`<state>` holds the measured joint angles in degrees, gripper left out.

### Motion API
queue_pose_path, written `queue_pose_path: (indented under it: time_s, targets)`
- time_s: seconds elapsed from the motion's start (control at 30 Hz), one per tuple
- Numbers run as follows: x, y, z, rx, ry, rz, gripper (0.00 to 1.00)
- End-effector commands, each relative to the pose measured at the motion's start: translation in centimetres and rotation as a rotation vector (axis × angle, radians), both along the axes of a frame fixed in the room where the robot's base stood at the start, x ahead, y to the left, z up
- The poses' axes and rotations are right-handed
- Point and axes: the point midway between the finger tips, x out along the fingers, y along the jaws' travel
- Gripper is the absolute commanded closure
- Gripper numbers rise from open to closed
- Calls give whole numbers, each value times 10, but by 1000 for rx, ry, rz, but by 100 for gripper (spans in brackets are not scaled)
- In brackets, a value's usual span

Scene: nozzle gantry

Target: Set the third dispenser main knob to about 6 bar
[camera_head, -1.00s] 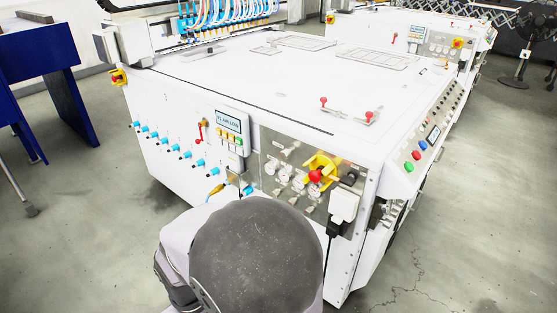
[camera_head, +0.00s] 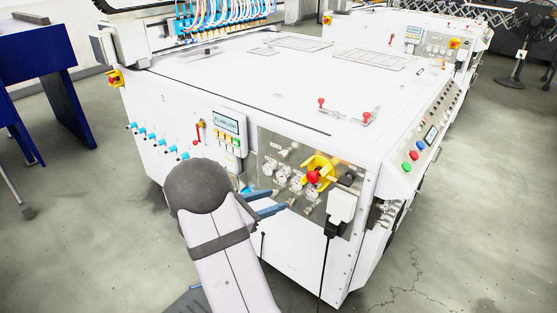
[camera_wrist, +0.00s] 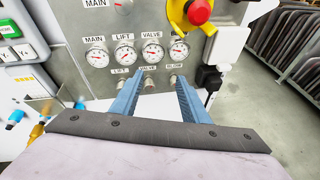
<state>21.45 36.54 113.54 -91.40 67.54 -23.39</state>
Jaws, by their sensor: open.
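The steel gauge panel (camera_head: 272,149) is on the front of the white machine. In the wrist view it carries a row of gauges: a main gauge (camera_wrist: 97,55), a lift gauge (camera_wrist: 125,56), a valve gauge (camera_wrist: 152,55) and a blow gauge (camera_wrist: 179,50). Under the row, a silver valve knob (camera_wrist: 148,82) shows between the open blue fingers of my gripper (camera_wrist: 152,73). I cannot tell whether they touch it. My gripper (camera_head: 281,200) is empty. No label clearly marks a third dispenser main knob; the needle values are too small to read.
A red knob on a yellow base (camera_wrist: 198,12) sits above right of the gauges. A black plug (camera_wrist: 210,78) stands right of the knobs. A button box (camera_head: 228,125) and several blue fittings (camera_head: 153,138) are left of the panel.

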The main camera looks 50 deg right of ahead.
Motion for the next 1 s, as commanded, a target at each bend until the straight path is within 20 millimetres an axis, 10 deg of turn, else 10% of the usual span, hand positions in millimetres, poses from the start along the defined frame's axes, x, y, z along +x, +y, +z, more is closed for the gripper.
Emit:
queue_pose_path:
  time_s: [0.23,0.67,1.0]
  targets:
    - [47,-18,81,-286,308,215,59]
    - [42,-23,86,-292,427,212,59]
    - [41,-62,85,-290,425,210,59]
